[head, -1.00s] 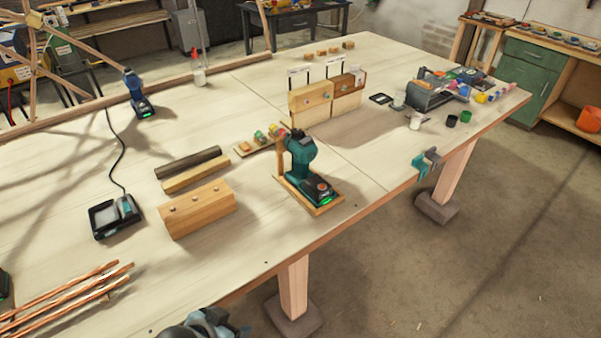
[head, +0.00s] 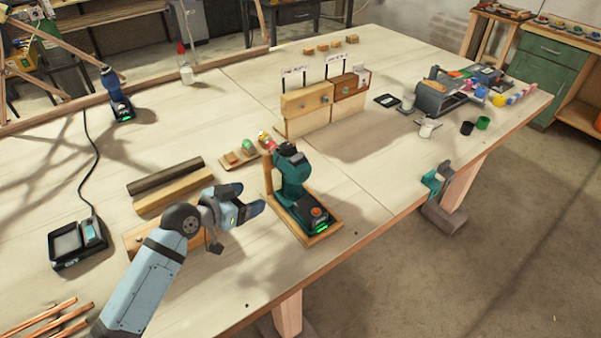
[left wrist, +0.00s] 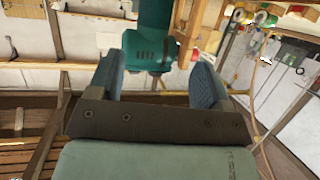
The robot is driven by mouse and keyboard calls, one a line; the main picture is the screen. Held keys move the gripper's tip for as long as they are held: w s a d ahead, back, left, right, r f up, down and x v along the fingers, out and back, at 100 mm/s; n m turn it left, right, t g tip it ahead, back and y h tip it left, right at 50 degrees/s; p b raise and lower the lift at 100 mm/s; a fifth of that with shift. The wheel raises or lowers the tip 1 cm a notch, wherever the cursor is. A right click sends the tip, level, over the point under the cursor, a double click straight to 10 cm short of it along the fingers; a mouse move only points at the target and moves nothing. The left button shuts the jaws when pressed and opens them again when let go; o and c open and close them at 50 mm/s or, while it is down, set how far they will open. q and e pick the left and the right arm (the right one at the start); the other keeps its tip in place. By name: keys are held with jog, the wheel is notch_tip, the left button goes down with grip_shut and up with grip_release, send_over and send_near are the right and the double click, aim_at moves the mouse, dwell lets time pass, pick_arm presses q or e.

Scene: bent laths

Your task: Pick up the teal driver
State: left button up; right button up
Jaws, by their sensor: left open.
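The teal driver (head: 293,185) stands upright on a small wooden tray (head: 331,232) near the table's front edge in the head view. Its black battery foot shows a green light. My left gripper (head: 256,197) is open just left of the driver, its fingers pointing toward the handle. In the left wrist view the driver's teal body (left wrist: 150,48) shows at the top, ahead of and between the two spread fingers of the left gripper (left wrist: 160,85). I cannot tell whether it lies fully between the fingertips. My right gripper is not in view.
A wooden block (head: 135,240) stands partly behind my left arm, with dark and light bars (head: 165,177) behind it. A blue driver (head: 117,97) and a charger (head: 77,243) are at left. Bins and cups (head: 445,97) stand at right. The table's front edge is close.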

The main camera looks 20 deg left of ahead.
aim_at(285, 184)
pick_arm(q)
jog(key=x, duration=0.7)
jog(key=shift+w+d+r+p, duration=0.15)
jog(key=shift+d+p, duration=0.1)
jog(key=shift+p, duration=0.05)
jog(key=shift+w+d, duration=0.25)
jog(key=shift+w, duration=0.15)
jog(key=p+x, duration=0.1)
jog(key=x, duration=0.2)
jog(key=shift+w+d, duration=0.3)
jog(key=shift+w+d+f, duration=0.15)
jog(key=shift+w+f, duration=0.1)
jog(key=shift+w, duration=0.15)
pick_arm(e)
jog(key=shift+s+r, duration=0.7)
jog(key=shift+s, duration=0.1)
pick_arm(q)
jog(key=shift+s, duration=0.1)
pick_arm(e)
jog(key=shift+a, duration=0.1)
